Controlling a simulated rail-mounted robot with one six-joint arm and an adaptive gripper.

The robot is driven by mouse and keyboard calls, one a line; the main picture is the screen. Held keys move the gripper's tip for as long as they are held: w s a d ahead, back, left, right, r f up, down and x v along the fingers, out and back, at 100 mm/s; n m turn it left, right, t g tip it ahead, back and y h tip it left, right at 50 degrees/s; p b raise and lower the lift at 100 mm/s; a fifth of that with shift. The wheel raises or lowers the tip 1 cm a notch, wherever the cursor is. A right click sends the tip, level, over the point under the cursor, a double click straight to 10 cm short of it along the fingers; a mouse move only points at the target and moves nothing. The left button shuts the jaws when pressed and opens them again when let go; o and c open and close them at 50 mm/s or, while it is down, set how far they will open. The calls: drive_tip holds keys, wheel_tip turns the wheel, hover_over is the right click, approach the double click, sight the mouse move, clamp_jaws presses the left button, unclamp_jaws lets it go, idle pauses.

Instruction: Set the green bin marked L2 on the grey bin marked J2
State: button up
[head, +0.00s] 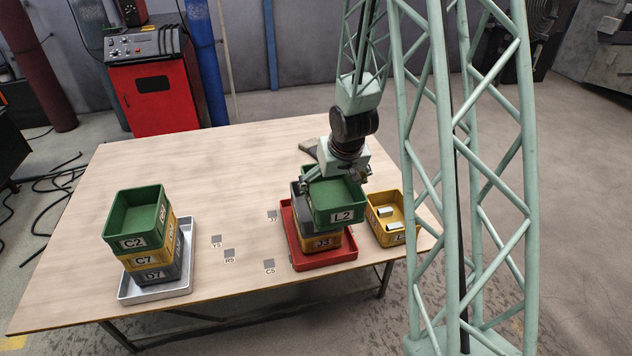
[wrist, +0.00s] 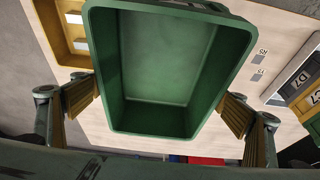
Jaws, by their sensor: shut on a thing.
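The green bin marked L2 (head: 342,216) is held upright over the stack on the red tray (head: 350,256). My gripper (head: 336,180) is shut on it, with a finger on each of two opposite sides. In the wrist view the empty green bin (wrist: 160,120) lies between my fingers (wrist: 160,100). A grey bin (head: 296,203) shows behind and left of the green bin, on top of a yellow bin marked J3 (head: 325,243). The grey bin's label is hidden by the green bin. I cannot tell whether the two touch.
Right of the red tray stands a yellow bin (head: 399,238) holding metal brackets. On the left a silver tray (head: 186,270) carries a stack: green C2 (head: 133,242), yellow C7 (head: 143,261), grey D7 (head: 153,276). The tabletop (head: 235,180) between them is clear, with flat marked squares.

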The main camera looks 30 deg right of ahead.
drive_tip(key=p, duration=0.1)
hover_over(316, 183)
drive_tip(key=s, duration=0.1)
drive_tip(key=shift+s+a+f, duration=0.1)
drive_tip(key=shift+s+f, duration=0.05)
drive_tip(key=shift+f, duration=0.25)
drive_tip(key=shift+w+p, duration=0.2)
drive_tip(key=shift+p, duration=0.1)
drive_tip(key=shift+w+f, duration=0.2)
drive_tip(key=shift+f, duration=0.05)
drive_tip(key=shift+f+b, duration=1)
drive_tip(key=shift+f, duration=0.55)
drive_tip(key=shift+f+b, duration=0.55)
drive_tip(key=shift+f, duration=0.05)
drive_tip(key=o, duration=0.8)
drive_tip(key=shift+r, duration=0.15)
